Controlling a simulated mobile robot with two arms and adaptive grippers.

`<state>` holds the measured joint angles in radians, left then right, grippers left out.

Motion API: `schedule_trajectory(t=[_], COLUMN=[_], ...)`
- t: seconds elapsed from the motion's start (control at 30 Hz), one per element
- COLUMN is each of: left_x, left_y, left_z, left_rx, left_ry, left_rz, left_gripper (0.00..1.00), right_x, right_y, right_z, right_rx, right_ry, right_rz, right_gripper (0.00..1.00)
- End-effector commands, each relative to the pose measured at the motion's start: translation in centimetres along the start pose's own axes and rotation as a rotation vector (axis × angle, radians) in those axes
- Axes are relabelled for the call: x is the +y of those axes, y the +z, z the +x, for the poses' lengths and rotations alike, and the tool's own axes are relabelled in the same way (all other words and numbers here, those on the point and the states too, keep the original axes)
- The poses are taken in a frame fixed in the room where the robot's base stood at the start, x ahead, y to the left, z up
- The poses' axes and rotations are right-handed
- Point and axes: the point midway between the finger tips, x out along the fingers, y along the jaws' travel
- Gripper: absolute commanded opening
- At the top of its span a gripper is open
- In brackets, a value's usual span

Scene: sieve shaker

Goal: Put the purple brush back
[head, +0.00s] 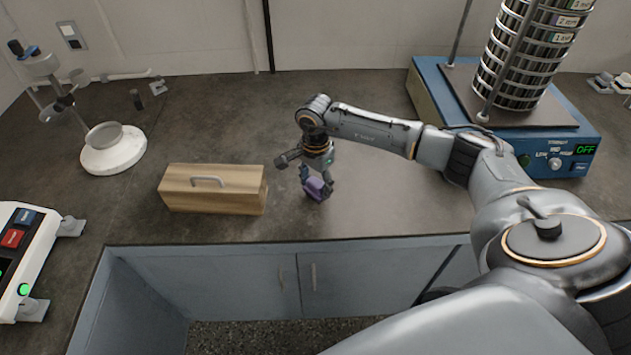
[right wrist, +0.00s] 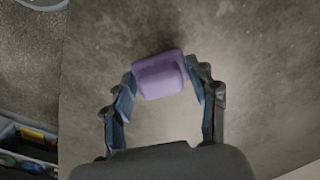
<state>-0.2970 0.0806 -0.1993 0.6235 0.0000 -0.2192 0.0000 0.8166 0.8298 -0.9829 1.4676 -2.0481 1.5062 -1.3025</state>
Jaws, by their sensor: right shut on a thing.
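The purple brush (head: 318,187) is between the fingers of my right gripper (head: 316,182), just right of the wooden box. In the right wrist view the brush (right wrist: 160,75) shows as a purple block, with the fingertips of my right gripper (right wrist: 166,80) closed on its two sides. The gripper points down over the counter. I cannot tell whether the brush touches the counter. My left gripper is not in view.
A closed wooden box (head: 212,189) with a metal handle stands left of the gripper. A blue sieve shaker (head: 436,98) with stacked sieves (head: 528,50) is at the back right. A white-based stand (head: 112,150) is at the back left. The counter's front edge is close.

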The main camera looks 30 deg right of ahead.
Motion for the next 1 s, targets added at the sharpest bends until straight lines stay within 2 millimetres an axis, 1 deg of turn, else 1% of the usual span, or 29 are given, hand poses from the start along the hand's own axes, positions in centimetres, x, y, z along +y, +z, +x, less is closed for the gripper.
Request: schedule_trajectory(t=[0.1, 0.23, 0.37, 0.4, 0.47, 0.5, 0.83, 0.9, 0.97, 1.0], left_x=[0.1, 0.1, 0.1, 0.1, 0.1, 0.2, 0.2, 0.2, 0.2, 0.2], left_y=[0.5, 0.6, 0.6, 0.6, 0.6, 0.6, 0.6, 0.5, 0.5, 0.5], left_z=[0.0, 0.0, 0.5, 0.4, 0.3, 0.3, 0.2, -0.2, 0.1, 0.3], left_rx=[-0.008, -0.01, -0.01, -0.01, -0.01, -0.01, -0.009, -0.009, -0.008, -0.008], left_ry=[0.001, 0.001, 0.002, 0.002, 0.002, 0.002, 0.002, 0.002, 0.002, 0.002], left_rz=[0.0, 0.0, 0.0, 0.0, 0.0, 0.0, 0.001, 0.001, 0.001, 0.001], left_gripper=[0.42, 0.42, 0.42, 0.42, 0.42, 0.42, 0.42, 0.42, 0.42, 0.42], right_x=[-0.1, -0.1, -0.1, 0.0, 0.0, 0.0, 0.0, 0.0, -0.1, -0.1], right_y=[0.0, 0.0, 0.0, 0.0, 0.0, 0.0, 0.0, 0.0, -0.1, -0.1], right_z=[0.1, 0.1, 0.6, 0.4, 0.4, 0.4, 0.2, -0.2, -0.6, -1.1], right_rx=[0.0, 0.0, 0.0, 0.0, 0.0, 0.0, 0.0, 0.0, 0.001, 0.001], right_ry=[-0.003, -0.002, -0.002, -0.002, -0.002, -0.002, -0.001, -0.001, -0.004, -0.005], right_rz=[0.0, 0.0, 0.0, 0.0, 0.0, 0.0, 0.001, 0.001, 0.001, 0.001], right_gripper=[0.33, 0.33, 0.33, 0.64, 0.76, 0.81, 0.81, 0.81, 0.81, 0.81])
